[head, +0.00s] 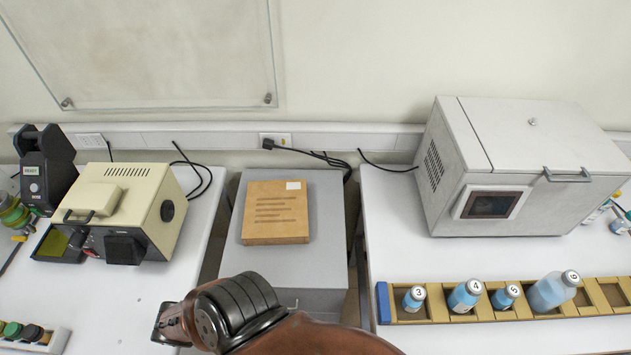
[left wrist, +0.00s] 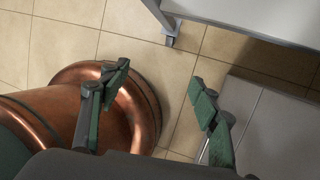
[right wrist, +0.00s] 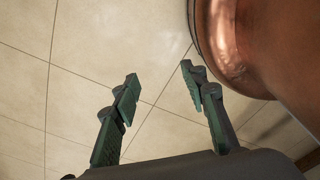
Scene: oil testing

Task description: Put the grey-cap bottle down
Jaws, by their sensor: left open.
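My left gripper (left wrist: 160,78) is open and empty in the left wrist view, above the tiled floor and beside a copper-coloured part of my own body. My right gripper (right wrist: 160,75) is also open, with only floor tiles between its fingers. Neither gripper shows in the head view. Several bottles with blue contents and numbered caps, such as the large one (head: 547,292), stand in a yellow-brown rack (head: 435,307) on the right table. I cannot tell which bottle, if any, is the grey-cap one. No bottle is in either gripper.
A beige instrument (head: 125,205) stands on the left table, with a small rack of capped bottles (head: 30,334) at its front. A grey cabinet (head: 325,225) in the middle carries a brown box (head: 276,212). A large white-grey machine (head: 500,180) stands behind the rack.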

